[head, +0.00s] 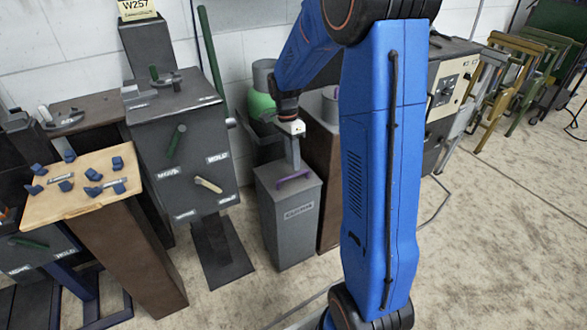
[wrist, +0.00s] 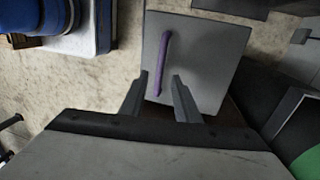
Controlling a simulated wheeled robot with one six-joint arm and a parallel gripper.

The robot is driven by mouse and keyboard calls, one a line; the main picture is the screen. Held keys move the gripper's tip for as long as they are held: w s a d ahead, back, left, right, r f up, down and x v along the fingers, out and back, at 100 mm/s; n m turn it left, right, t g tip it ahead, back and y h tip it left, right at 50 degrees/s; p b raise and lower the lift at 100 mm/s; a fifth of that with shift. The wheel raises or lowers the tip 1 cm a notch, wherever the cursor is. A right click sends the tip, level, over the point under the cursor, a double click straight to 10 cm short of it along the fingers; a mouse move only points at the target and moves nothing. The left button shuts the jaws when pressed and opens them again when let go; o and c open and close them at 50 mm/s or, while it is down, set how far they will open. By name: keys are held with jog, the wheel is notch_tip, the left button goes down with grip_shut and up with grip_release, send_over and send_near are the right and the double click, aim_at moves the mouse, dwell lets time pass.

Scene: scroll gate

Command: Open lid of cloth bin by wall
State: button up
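The cloth bin (head: 290,219) is a tall grey box on the floor near the wall, with a label on its front. Its lid (wrist: 205,58) is grey and looks shut, with a purple bar handle (wrist: 163,62) on top. The handle also shows in the head view (head: 294,179). In the wrist view the handle's lower end lies between the fingertips. I cannot tell whether the fingers touch the handle. In the head view my arm hides part of the area right of the bin.
A dark grey cabinet (head: 180,150) with levers stands left of the bin. A wooden-topped table (head: 75,205) with small blue pieces is farther left. A brown box (head: 324,150) and a green rounded object (head: 259,104) are close behind the bin. The floor in front is clear.

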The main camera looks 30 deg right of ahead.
jog(key=shift+s+f, duration=0.2)
jog(key=shift+f, duration=0.7)
jog(key=shift+s+f, duration=0.15)
jog(key=shift+f, duration=0.75)
grip_shut()
